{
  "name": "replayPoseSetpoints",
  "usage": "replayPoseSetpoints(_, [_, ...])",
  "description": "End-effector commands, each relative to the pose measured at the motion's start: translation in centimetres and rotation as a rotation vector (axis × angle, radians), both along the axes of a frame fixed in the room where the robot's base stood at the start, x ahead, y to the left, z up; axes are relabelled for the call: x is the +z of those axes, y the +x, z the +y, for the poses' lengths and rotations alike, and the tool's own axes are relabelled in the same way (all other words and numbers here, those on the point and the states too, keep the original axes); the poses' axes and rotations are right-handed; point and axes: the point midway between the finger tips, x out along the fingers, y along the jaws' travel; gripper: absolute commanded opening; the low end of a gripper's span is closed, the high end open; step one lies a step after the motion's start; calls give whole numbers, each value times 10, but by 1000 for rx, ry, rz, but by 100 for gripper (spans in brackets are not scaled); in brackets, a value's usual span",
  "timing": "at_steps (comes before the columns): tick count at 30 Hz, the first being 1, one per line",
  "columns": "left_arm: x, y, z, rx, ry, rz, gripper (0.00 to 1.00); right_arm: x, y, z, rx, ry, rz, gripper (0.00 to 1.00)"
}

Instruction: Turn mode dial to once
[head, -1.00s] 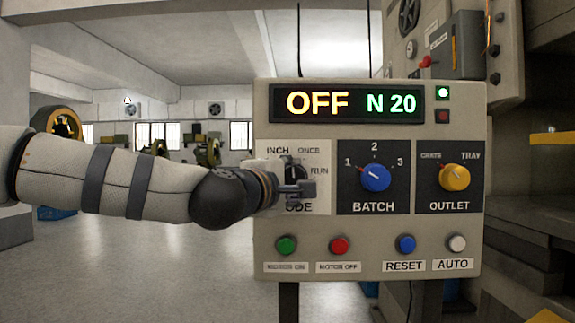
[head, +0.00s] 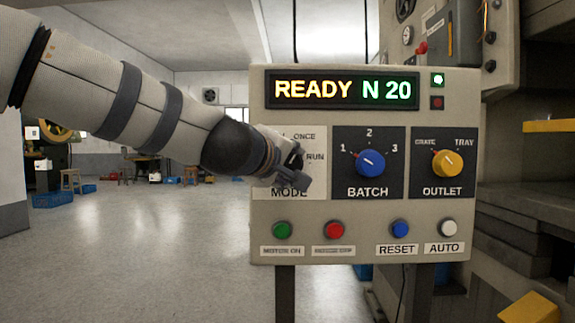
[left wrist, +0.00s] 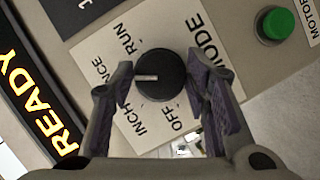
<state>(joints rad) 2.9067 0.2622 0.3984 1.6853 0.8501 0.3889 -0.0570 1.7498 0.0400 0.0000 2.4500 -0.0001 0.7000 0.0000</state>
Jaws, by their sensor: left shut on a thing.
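The black mode dial (left wrist: 160,75) sits on a white plate with the labels RUN, ONCE, INCH and OFF around it. In the left wrist view its white pointer line points left, toward the ONCE label (left wrist: 103,70). My left gripper (left wrist: 165,88) is shut on the dial, one finger on each side of it. In the head view my left gripper (head: 298,172) is at the mode plate (head: 290,193) and hides the dial. The display (head: 342,90) reads READY N 20. My right gripper is not in view.
On the same panel are the blue batch dial (head: 371,163), the yellow outlet dial (head: 447,164) and a lower row with green (head: 282,230), red (head: 335,230), blue (head: 400,228) and white (head: 448,228) buttons. Open floor lies to the left.

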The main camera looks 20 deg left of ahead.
Motion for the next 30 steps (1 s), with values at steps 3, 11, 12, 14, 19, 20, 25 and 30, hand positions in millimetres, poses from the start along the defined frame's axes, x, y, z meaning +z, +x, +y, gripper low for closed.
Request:
replayPoseSetpoints(3, [6,0,2,5,6,-12,15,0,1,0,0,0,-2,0])
replayPoseSetpoints(11, [6,0,2,5,5,-12,15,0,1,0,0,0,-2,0])
replayPoseSetpoints(12, [6,0,2,5,5,-12,15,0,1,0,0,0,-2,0])
replayPoseSetpoints(14, [6,0,2,5,5,-12,57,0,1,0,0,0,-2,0])
replayPoseSetpoints(19, [4,0,1,4,5,-6,62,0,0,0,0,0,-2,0])
replayPoseSetpoints(20, [3,0,1,3,5,-6,62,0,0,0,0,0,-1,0])
replayPoseSetpoints(25, [3,-4,1,2,2,-2,62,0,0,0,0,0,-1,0])
replayPoseSetpoints(30, [8,-33,2,-2,-11,-2,62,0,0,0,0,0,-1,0])
